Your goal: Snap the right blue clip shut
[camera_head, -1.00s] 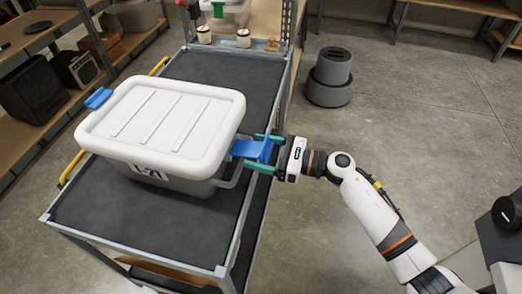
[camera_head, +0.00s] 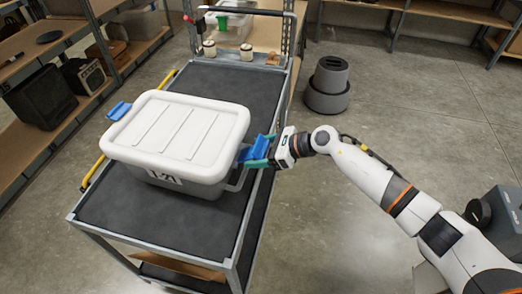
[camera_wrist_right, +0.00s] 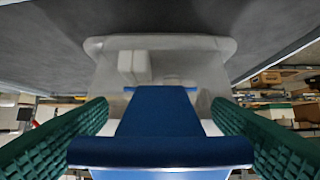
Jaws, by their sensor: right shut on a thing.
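The right blue clip (camera_head: 257,148) is at the box's right side and sticks outward from the rim. My right gripper (camera_head: 262,152) has its green fingers on either side of this clip and is shut on it. In the right wrist view the blue clip (camera_wrist_right: 160,115) lies between the two ribbed green fingers, with its wide end towards the camera. The left blue clip (camera_head: 118,111) sticks out at the box's far left side. My left gripper is not in view.
The box stands on the cart's dark top (camera_head: 130,205), with bare surface in front and behind. Small white jars (camera_head: 246,52) stand at the cart's far end. A dark grey round stack (camera_head: 328,83) stands on the floor right of the cart. Shelves (camera_head: 60,60) line the left.

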